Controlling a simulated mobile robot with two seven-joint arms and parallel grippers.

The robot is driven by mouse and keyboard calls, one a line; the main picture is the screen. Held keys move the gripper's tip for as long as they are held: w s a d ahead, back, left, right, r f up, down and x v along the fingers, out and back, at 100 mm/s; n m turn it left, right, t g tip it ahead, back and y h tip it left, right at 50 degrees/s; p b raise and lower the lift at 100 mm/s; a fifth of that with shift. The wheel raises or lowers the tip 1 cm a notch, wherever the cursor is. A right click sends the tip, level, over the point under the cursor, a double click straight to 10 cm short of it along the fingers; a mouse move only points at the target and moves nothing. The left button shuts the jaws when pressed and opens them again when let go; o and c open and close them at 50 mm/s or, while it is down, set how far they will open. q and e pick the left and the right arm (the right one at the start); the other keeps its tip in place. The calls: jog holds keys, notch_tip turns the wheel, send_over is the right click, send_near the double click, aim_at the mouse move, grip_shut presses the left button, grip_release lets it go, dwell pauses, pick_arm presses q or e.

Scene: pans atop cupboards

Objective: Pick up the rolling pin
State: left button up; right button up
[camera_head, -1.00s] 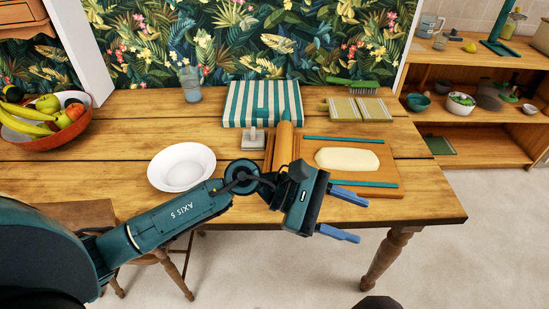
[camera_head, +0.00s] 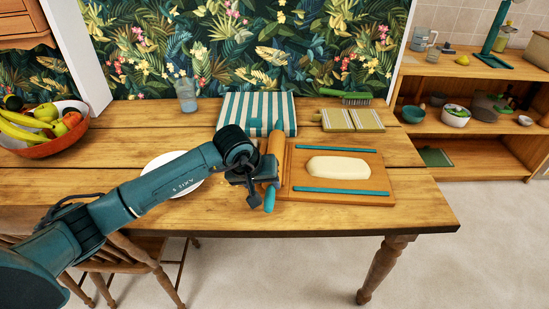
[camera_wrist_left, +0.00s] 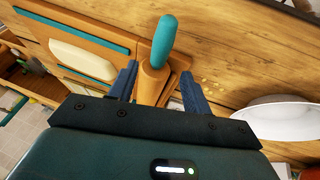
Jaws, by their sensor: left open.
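The rolling pin has a wooden barrel (camera_head: 276,146) and teal handles. It lies at the left side of a wooden board, its near handle (camera_head: 270,199) pointing toward the table's front edge. My left gripper (camera_head: 262,188) is over its near end and hides part of it. In the left wrist view the rolling pin's teal handle (camera_wrist_left: 163,40) and part of its wooden barrel show between the two blue fingers of my left gripper (camera_wrist_left: 158,72). The fingers are open, one on each side of the pin. My right gripper is not in view.
The board (camera_head: 375,198) holds pale dough (camera_head: 338,168) between two teal strips. A white bowl (camera_head: 190,189) is partly behind my left arm. A striped cloth (camera_head: 235,111), a glass (camera_head: 186,94) and a fruit bowl (camera_head: 50,146) stand farther back. Table space right of the board is clear.

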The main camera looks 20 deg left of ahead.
aim_at(269, 190)
pick_arm(q)
jog(key=shift+p+x, duration=0.35)
jog(key=shift+x, duration=2.4)
jog(key=shift+s+d, duration=0.1)
jog(key=shift+c, duration=0.2)
grip_shut()
jog(key=shift+r, duration=0.1)
